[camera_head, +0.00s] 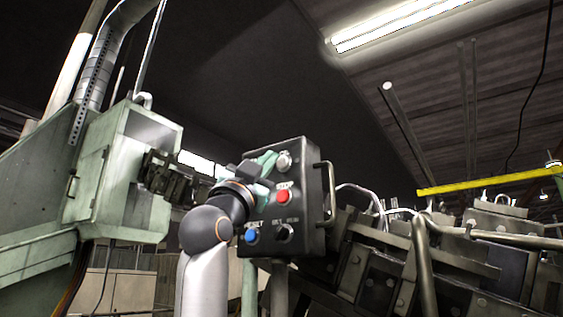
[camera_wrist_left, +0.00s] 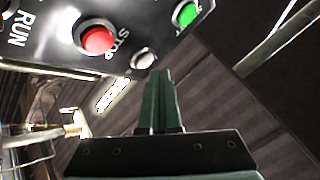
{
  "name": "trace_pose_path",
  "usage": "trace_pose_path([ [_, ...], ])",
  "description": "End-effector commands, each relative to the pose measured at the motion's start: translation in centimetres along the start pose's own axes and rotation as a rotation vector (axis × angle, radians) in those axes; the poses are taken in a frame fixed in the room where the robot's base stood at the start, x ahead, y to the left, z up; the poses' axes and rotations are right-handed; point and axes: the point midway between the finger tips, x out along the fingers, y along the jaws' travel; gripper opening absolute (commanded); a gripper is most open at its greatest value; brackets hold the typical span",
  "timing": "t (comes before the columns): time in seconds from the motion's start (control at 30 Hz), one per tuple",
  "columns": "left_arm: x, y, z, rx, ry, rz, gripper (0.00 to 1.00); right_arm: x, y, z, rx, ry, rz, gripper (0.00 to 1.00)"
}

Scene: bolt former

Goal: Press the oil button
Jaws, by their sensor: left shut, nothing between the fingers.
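A dark control box (camera_head: 312,185) stands in the middle of the head view, carrying a red button (camera_head: 283,196), a blue button (camera_head: 251,236), a black knob (camera_head: 285,232) and a silver round part (camera_head: 284,160). I cannot read an oil label on any of them. My left gripper (camera_head: 268,161) is shut and empty in front of the box's upper left, hiding part of its face. In the left wrist view, the closed green fingers (camera_wrist_left: 161,73) point at the panel edge beside a small silver part (camera_wrist_left: 143,59). The red STOP button (camera_wrist_left: 97,38) and a green button (camera_wrist_left: 186,13) also show there.
A pale green machine cabinet (camera_head: 125,175) stands left of the box. A metal handle (camera_head: 327,192) runs along the box's right side. Dark machinery (camera_head: 400,265) with pipes fills the lower right. A yellow bar (camera_head: 490,183) crosses at right.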

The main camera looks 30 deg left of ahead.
Motion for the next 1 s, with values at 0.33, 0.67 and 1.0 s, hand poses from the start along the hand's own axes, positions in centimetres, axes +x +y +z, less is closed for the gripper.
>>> trace_pose_path([
  [0.33,0.05,0.04,0.03,0.0,0.0,0.0,0.0,0.0,0.0,-0.01,0.0,0.0,0.0,0.95],
  [0.67,0.6,0.39,0.43,0.001,0.0,-0.001,0.0,-0.01,0.0,-0.01,0.0,0.0,0.0,0.95],
  [1.0,0.64,0.44,0.44,0.0,0.0,0.0,0.0,-0.01,0.0,0.0,0.0,0.0,0.0,0.95],
])
